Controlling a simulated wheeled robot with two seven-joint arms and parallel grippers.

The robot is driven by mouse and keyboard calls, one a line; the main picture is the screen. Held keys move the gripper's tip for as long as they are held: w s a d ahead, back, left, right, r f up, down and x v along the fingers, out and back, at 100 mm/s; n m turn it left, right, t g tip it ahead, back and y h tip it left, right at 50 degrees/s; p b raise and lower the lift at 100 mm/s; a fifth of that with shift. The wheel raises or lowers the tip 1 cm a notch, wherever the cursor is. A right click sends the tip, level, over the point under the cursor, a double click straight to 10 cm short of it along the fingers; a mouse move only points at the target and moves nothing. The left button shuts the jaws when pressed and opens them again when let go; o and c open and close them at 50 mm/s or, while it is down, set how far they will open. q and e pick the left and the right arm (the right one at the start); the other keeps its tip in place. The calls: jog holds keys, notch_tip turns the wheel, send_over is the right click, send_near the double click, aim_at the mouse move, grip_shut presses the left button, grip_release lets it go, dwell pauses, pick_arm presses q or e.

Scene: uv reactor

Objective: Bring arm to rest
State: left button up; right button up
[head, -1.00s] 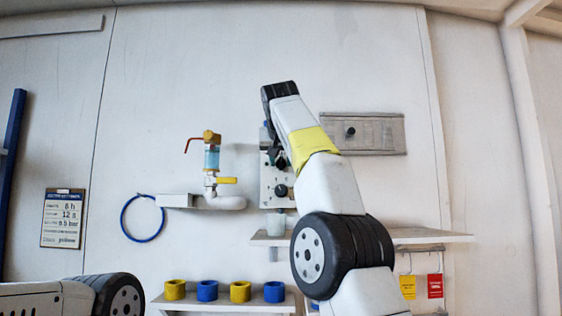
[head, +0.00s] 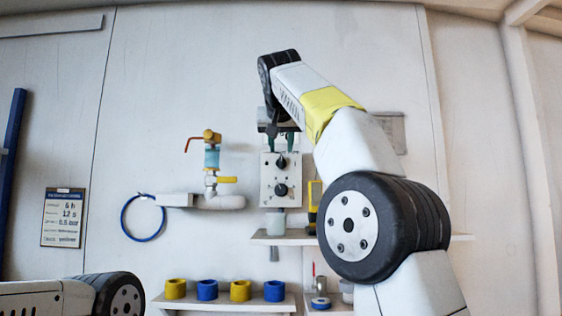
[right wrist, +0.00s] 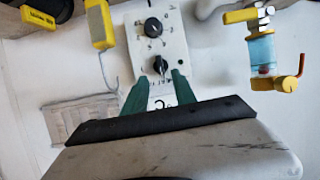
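My right arm rises from the lower right in the head view and bends over at the top. Its gripper (head: 282,143) points down at the upper edge of a white control box (head: 267,178) with two dark knobs. The green fingers are apart with nothing between them. In the right wrist view the open gripper (right wrist: 157,82) has the box (right wrist: 172,30) and its knobs beyond the fingertips. I cannot tell whether the fingers touch the box. Part of my left arm shows at the lower left of the head view; its gripper is out of view.
Left of the box is a pipe fitting with a blue clear cylinder (head: 212,158) and yellow handle. A blue hose loop (head: 142,218) hangs further left. A shelf (head: 265,239) runs below the box. A lower shelf (head: 222,304) holds yellow and blue rings.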

jog(key=s+d+f+g, duration=0.1)
jog(key=s+d+f, duration=0.25)
jog(key=f, duration=0.25)
jog(key=s+d+f+n+g+y, duration=0.1)
jog(key=s+d+f+g, duration=0.1)
jog(key=d+f, duration=0.4)
jog(key=s+d+f+g, duration=0.1)
jog(key=s+d+f, duration=0.2)
jog(key=f, duration=0.4)
jog(key=s+d+f+g, duration=0.1)
jog(key=s+f, duration=0.9)
jog(key=f, duration=0.4)
jog(key=s+f+g+y, duration=0.1)
jog(key=s+f+g, duration=0.1)
jog(key=s+f, duration=0.9)
notch_tip(320, 180, down, 3)
jog(key=shift+s+d+m, duration=0.2)
jog(key=shift+d+m, duration=0.1)
jog(key=shift+d, duration=0.05)
